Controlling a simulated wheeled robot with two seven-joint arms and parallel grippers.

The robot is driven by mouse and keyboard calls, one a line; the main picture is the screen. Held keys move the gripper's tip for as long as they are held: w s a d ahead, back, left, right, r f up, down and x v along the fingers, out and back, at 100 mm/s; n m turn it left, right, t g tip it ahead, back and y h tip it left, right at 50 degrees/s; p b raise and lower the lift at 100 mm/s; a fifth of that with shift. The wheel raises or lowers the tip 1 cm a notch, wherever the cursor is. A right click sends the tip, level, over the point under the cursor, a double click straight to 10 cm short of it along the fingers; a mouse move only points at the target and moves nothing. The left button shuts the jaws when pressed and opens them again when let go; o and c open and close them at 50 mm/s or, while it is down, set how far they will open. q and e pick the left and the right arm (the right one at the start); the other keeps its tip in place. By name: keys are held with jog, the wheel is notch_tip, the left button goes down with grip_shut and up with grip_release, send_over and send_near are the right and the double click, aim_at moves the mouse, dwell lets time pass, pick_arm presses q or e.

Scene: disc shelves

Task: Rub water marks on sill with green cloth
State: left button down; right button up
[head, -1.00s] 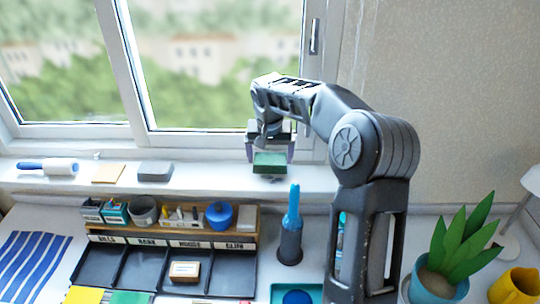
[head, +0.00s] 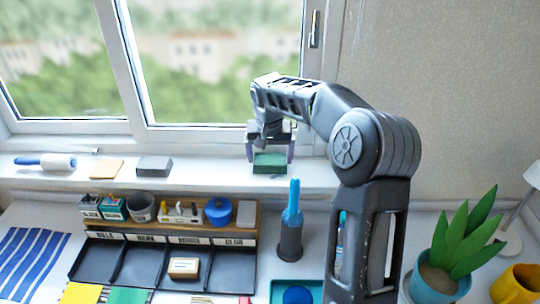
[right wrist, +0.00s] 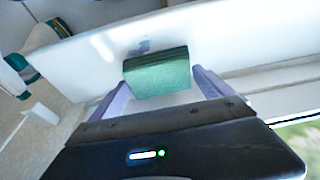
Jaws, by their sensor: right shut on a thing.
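My right gripper (head: 270,152) is over the right part of the white window sill (head: 215,175). It is shut on the green cloth (head: 270,164), a thick folded block that sits between its fingers. The cloth also shows in the right wrist view (right wrist: 157,73), between the two pale purple fingers of the gripper (right wrist: 158,88). Faint bluish water marks (right wrist: 141,47) show on the sill just beyond the cloth in that view. I cannot tell whether the cloth touches the sill. My left gripper is not in view.
A paint roller (head: 45,162), a tan sheet (head: 106,169) and a grey block (head: 154,166) lie on the sill's left. Below are a small organiser (head: 170,225), a blue-topped bottle (head: 291,220) and a potted plant (head: 440,275). The sill between grey block and cloth is clear.

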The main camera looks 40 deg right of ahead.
aim_at(270, 165)
jog(key=shift+s+a+f+b, duration=0.1)
jog(key=shift+s+a+b, duration=0.4)
jog(key=shift+s+b, duration=0.05)
jog(key=shift+s+a+r+b, duration=0.2)
jog(key=shift+s+a+b, duration=0.15)
jog(key=shift+s+a, duration=0.25)
jog(key=shift+s+a+f+b, duration=0.2)
jog(key=shift+s+a+b, duration=0.25)
jog(key=shift+s+b, duration=0.3)
jog(key=shift+s+a+b, duration=0.4)
jog(key=shift+s+a, duration=0.15)
jog(key=shift+s, duration=0.05)
